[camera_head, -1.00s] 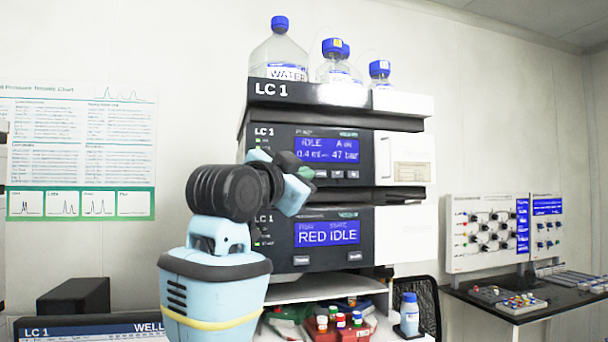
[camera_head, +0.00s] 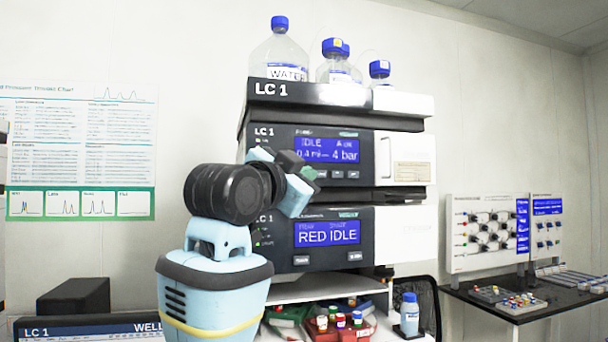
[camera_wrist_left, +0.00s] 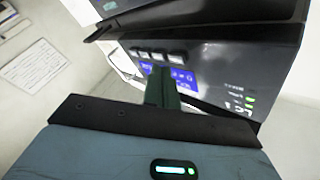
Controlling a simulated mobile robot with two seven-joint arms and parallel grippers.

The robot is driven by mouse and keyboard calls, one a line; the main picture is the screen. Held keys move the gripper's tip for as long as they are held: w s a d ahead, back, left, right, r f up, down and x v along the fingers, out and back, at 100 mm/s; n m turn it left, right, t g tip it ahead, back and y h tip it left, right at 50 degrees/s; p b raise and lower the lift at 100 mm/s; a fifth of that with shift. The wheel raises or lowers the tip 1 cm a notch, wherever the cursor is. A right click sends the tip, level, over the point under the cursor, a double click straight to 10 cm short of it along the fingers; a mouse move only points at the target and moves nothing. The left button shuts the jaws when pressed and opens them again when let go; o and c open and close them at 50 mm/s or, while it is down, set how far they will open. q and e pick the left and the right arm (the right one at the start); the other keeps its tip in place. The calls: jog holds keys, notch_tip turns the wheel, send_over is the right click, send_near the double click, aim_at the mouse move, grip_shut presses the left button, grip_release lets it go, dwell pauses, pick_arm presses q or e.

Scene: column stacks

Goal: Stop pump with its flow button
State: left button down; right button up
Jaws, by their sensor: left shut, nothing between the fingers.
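The pump module (camera_head: 270,150) is the upper dark-fronted unit of the LC 1 stack. A row of small buttons (camera_head: 338,174) sits below the display; the buttons also show in the left wrist view (camera_wrist_left: 155,56). My left gripper (camera_head: 304,170) is shut and empty in front of the pump's lower left front, beside the button row. In the left wrist view its dark fingers (camera_wrist_left: 162,88) overlap the display. Whether they touch the panel I cannot tell. My right gripper is not in view.
Below the pump is a second module with a display (camera_head: 327,234) reading RED IDLE. Bottles (camera_head: 280,55) stand in a tray on top of the stack. Vials (camera_head: 340,320) and a blue-capped bottle (camera_head: 409,315) stand below. A side bench (camera_head: 515,310) is at right.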

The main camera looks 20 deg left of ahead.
pick_arm(q)
jog(key=shift+s+d, duration=0.7)
jog(key=shift+s, duration=0.35)
jog(key=shift+s+d, duration=0.7)
jog(key=shift+s, duration=0.3)
